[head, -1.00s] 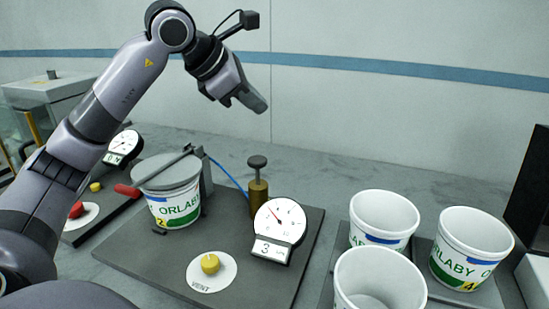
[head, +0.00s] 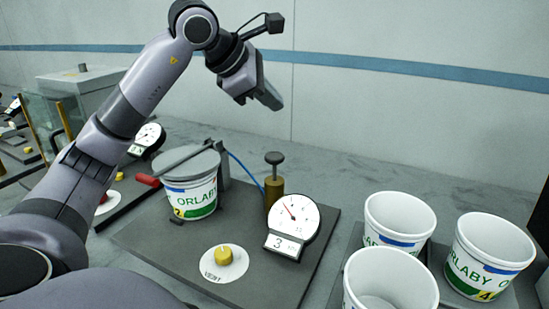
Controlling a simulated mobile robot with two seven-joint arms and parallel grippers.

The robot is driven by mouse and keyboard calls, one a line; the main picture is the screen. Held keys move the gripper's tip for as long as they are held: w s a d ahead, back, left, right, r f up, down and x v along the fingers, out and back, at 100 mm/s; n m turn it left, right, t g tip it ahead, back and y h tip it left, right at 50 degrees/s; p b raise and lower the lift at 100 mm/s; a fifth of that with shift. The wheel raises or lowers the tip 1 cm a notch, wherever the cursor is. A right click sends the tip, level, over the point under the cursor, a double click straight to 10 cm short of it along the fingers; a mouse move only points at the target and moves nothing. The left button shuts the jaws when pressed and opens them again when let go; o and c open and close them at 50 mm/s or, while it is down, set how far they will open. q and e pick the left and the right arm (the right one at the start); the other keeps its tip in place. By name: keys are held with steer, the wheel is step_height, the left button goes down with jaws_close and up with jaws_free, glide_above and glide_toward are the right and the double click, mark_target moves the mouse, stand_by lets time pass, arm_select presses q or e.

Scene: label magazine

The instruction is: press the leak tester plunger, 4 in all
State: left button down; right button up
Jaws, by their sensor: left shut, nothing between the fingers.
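The leak tester plunger (head: 274,171) is a dark round knob on a thin rod above a brass cylinder (head: 274,190). It stands upright behind the gauge and its knob is raised clear of the cylinder. The gauge (head: 293,219) is a white dial with a red needle, and its small display (head: 284,246) reads 3. A white tub (head: 192,197) marked 2 sits under a grey lid (head: 190,163) on the tester base (head: 172,246). My left gripper (head: 273,98) is shut and empty, in the air above the plunger and apart from it. My right gripper is not in view.
A yellow vent knob (head: 224,256) is at the front of the base. Several open white tubs, one (head: 490,254) marked 4, stand at the right. Another gauge (head: 149,138) and a glass-sided box (head: 50,115) are at the left. A wall closes off the back.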

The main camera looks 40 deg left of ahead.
arm_select(q)
steer(key=b, duration=0.7)
glide_above(271, 157)
step_height(271, 157, down, 7)
steer(key=shift+f, duration=0.55)
stand_by(1.0)
steer(key=shift+f+b, duration=0.3)
steer(key=shift+f, duration=0.1)
